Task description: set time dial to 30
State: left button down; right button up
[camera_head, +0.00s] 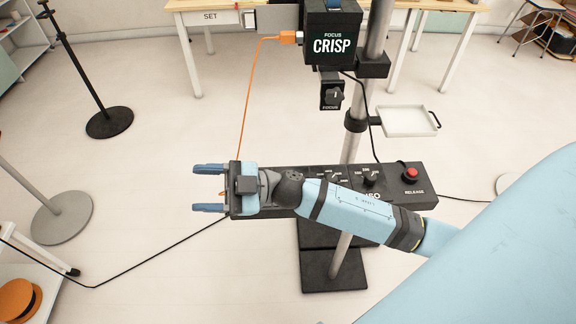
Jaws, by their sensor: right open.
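A black control box (405,192) is mounted on the stand, with a red release button (411,173) at its right end. A black dial (371,179) with small markings shows left of the button; the label below it is partly covered and seems to end in "SO". My right arm lies across the front of the box and hides much of its left and middle, so I cannot make out the time dial or its setting. My right gripper (208,188) points left, past the box's left end. Its two blue fingers are apart with nothing between them. My left gripper is out of view.
Above the box is a black unit (333,35) reading "FOCUS CRISP", with a focus knob (332,96) below. A white tray (409,121) sticks out right of the pole (354,142). Orange and black cables hang near the box.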

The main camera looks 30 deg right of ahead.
jog(key=s+d+f+n+g+h+b, duration=0.1)
jog(key=d+f+n+g+h+b, duration=0.45)
jog(key=n+g+h, duration=0.45)
jog(key=w+d+m+t+h+b, duration=0.1)
jog(key=w+d+m+h, duration=0.1)
jog(key=d+h, duration=0.3)
jog(key=w+d+f+m+t+h+b, duration=0.1)
jog(key=w+d+m+h, duration=0.15)
jog(key=d, duration=0.45)
jog(key=w+d+m+h+b, duration=0.1)
jog(key=w+d+m+h, duration=0.15)
jog(key=d, duration=0.25)
jog(key=shift+h, duration=0.3)
notch_tip(320, 180, down, 12)
jog(key=shift+s+d+f, duration=0.1)
jog(key=shift+s, duration=0.05)
jog(key=shift+f, duration=0.55)
